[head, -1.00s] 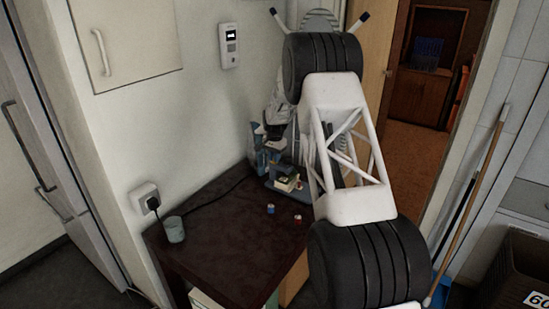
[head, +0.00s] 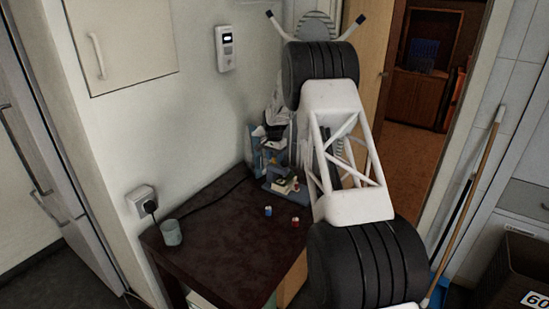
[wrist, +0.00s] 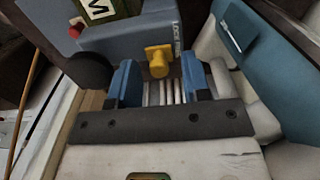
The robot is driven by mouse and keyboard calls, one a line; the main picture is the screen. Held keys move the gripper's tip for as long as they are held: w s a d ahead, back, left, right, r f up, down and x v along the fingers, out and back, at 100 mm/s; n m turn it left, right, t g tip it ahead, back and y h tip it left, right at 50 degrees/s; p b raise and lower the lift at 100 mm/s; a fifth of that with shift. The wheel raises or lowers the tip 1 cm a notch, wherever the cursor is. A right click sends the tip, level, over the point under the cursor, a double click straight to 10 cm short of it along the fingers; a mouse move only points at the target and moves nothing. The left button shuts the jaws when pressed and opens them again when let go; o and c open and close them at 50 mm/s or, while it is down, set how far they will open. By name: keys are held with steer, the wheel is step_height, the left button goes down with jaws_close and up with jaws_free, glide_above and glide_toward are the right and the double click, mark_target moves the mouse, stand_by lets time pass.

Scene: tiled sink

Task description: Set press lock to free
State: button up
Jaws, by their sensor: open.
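The press is a blue-grey machine body; in the wrist view its housing (wrist: 130,38) fills the upper middle. A yellow knob (wrist: 158,60), the likely lock, sticks out of its face beside a partly legible white label that seems to begin "LOCK". My gripper (wrist: 159,84) is open, with its blue fingers either side of the knob's near end. I cannot tell whether they touch it. In the head view the press (head: 277,188) is small on the dark table (head: 225,240), and my arm hides part of that area.
A red button (wrist: 75,30) and a green panel marked M (wrist: 100,9) are on the housing. A blue-teal panel (wrist: 250,45) is close on the right. On the table are a cup (head: 171,233), a small blue item (head: 268,211) and a small red item (head: 295,222). The table's front is clear.

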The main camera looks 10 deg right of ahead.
steer(key=shift+r, duration=0.1)
steer(key=shift+r, duration=3.8)
